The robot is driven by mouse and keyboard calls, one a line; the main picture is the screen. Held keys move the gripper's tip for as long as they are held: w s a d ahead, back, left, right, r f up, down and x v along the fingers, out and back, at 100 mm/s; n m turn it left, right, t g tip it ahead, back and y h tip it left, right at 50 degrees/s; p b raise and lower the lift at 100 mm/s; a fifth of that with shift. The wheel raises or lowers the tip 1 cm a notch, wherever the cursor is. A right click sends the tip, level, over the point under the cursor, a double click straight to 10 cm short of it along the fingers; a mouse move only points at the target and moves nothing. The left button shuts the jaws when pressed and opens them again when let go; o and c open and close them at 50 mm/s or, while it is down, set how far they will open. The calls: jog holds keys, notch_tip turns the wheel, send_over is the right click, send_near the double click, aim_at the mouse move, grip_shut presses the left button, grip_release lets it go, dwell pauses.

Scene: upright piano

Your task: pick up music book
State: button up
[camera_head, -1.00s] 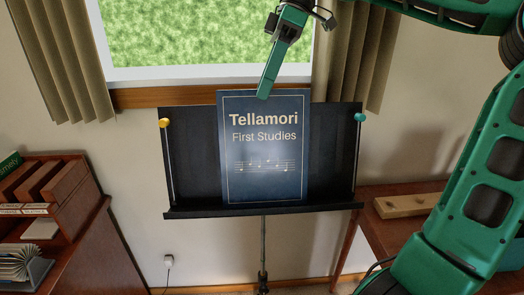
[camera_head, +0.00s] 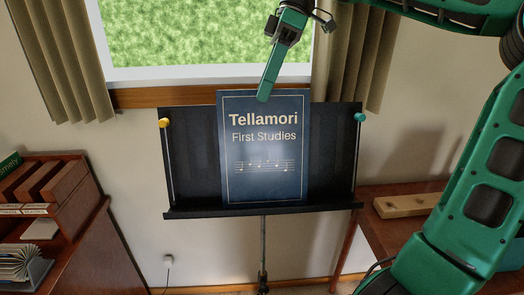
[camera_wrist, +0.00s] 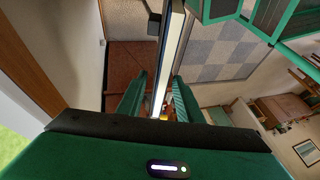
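The music book (camera_head: 265,160) is dark blue, with "Tellamori First Studies" and a line of notes on its cover. It stands upright on the black music stand (camera_head: 335,185), leaning on its back panel. My gripper (camera_head: 266,92) comes down from above at the book's top edge, with one finger in front of the cover. In the wrist view, the book's pale edge (camera_wrist: 161,88) runs between the two fingers of my gripper (camera_wrist: 160,90). The fingers look apart, with small gaps beside the book. The rear finger is hidden in the head view.
A yellow pin (camera_head: 164,122) and a teal pin (camera_head: 360,117) sit at the stand's upper corners. A window and curtains (camera_head: 365,55) are behind. A wooden shelf (camera_head: 75,200) is at left. A brown table with a wooden block (camera_head: 405,205) is at right, behind my arm.

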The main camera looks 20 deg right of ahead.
grip_shut()
jog(key=shift+w, duration=0.1)
dwell(1.1)
